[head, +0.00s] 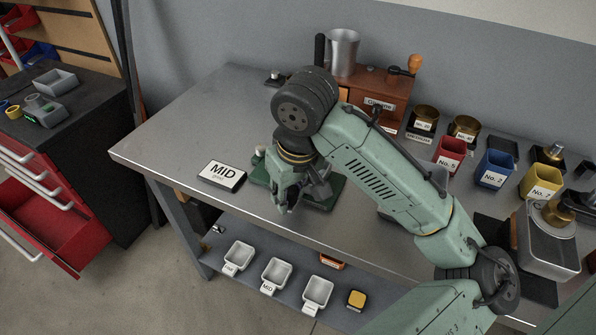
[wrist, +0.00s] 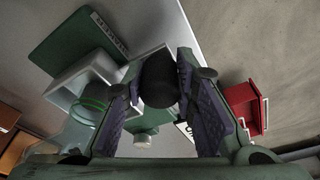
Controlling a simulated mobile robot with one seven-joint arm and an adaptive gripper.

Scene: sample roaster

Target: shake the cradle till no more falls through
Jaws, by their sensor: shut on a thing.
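My gripper (head: 291,196) is low over the steel bench, beside a green base plate (head: 325,196). In the wrist view its purple-padded fingers (wrist: 160,95) are on either side of a dark round knob (wrist: 159,78), and it is shut on this knob. Behind the knob is the green plate (wrist: 78,42) with a pale label. A pale grey square-rimmed piece (wrist: 62,92) stands on the plate, with a green ring-like part (wrist: 97,97) near it. It looks like the cradle, but my fingers hide much of it. I cannot see its inside or anything falling.
A "MID" sign (head: 222,176) lies left of the plate. The orange-brown box (head: 382,86) and metal cup (head: 343,52) stand behind my arm. Red (head: 449,153), blue (head: 494,168) and yellow (head: 540,181) bins line the right. White trays (head: 277,274) sit on the lower shelf.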

